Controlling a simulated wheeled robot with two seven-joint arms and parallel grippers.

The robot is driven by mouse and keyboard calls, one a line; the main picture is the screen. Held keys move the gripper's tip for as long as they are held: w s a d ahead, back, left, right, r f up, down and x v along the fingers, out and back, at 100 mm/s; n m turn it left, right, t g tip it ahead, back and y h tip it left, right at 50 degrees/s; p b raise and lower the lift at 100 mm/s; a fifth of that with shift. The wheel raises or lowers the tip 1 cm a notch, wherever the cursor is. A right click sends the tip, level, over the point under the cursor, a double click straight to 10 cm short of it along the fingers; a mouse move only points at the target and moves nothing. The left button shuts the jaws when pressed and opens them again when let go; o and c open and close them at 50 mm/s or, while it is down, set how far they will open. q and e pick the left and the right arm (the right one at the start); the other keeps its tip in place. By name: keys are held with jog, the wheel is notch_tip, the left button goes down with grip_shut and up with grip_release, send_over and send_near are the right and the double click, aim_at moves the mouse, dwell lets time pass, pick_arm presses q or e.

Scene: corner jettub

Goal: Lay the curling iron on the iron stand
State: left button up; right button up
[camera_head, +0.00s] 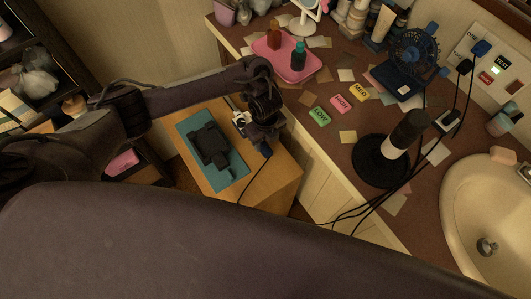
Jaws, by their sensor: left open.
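My left gripper (241,122) is open above the wooden cabinet top, at the right edge of a teal mat. A black stand-like object (208,145), seemingly the iron stand, lies on the teal mat (232,178). What seems to be the curling iron (265,150) lies by the left gripper: a dark blue end shows below the wrist, with a cord running down from it. A pale metal part shows by the fingers. The gripper hides most of it, so I cannot tell whether it touches the fingers. My right gripper is not in view.
The wooden cabinet (270,185) stands left of the brown counter (330,75). The counter holds a pink tray (287,62) with bottles, small labelled blocks, a blue fan (414,55), a black cylinder (403,135) on a round base, and cables. A sink (490,210) is at right.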

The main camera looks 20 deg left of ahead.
aim_at(266, 148)
pick_arm(q)
notch_tip(266, 148, down, 3)
jog(key=shift+r+b, duration=0.1)
jog(key=shift+b, duration=0.55)
jog(key=shift+f, duration=0.45)
jog(key=c, duration=0.9)
notch_tip(266, 148, up, 10)
jog(key=p, duration=0.9)
jog(key=shift+c, duration=0.2)
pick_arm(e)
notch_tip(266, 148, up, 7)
